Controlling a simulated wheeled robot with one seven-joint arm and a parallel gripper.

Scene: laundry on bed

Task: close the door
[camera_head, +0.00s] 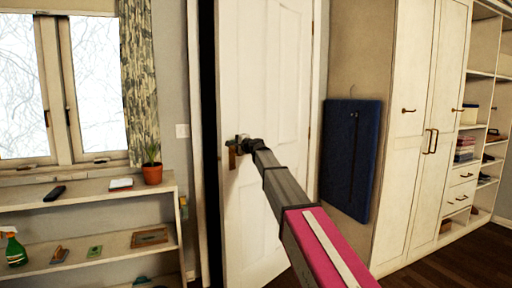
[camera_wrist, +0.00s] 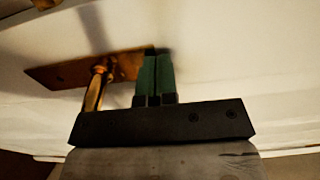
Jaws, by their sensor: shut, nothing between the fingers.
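The white panelled door (camera_head: 285,100) stands ajar, with a dark gap between its left edge and the door frame (camera_head: 194,120). Its brass handle (camera_head: 232,158) is near the left edge. In the wrist view the handle (camera_wrist: 95,90) and its backplate (camera_wrist: 45,74) show just left of my fingers. My gripper (camera_head: 245,145) is at the door face, right beside the handle. In the wrist view my gripper (camera_wrist: 155,75) has its two green fingers together with nothing between them. I cannot tell whether the fingertips touch the door.
A white shelf unit (camera_head: 90,189) with a potted plant (camera_head: 152,170) stands left of the door under the window. A blue panel (camera_head: 350,158) hangs to the right, beside a white wardrobe (camera_head: 420,130). Dark wooden floor (camera_head: 450,262) is clear at the lower right.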

